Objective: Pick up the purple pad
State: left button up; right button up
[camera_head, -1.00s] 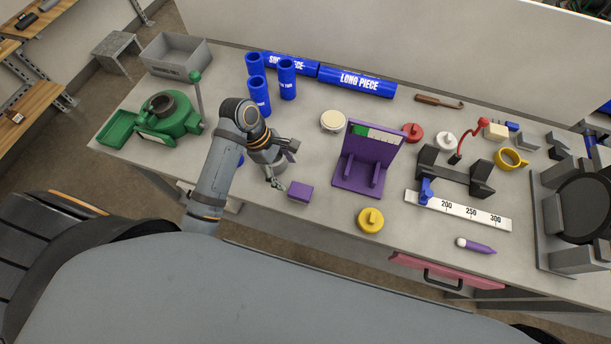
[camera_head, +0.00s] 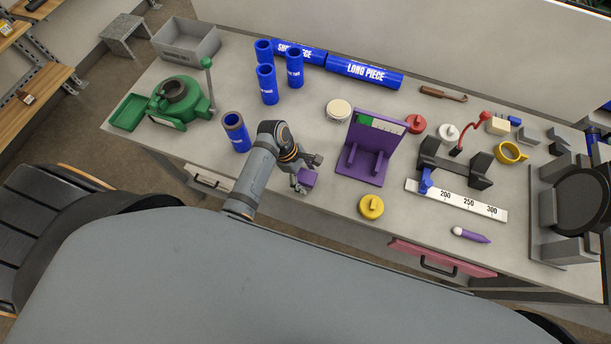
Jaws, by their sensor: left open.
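The purple pad (camera_head: 309,179) is a small purple block on the grey bench, left of the purple stand. My left gripper (camera_head: 308,175) is open at the pad, with its fingers pointing right. One finger shows behind the pad and one at its near left side. The fingers hide the pad's left part, and I cannot tell whether they touch it. My right gripper is not in view.
The purple stand (camera_head: 372,150) is close on the pad's right. A yellow knobbed disc (camera_head: 371,207) lies to the front right. A blue cup (camera_head: 236,132) stands left of my arm. The bench's front edge is near the pad.

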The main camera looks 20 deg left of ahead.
pick_arm(q)
jog(key=c, duration=1.2)
jog(key=shift+c, duration=0.2)
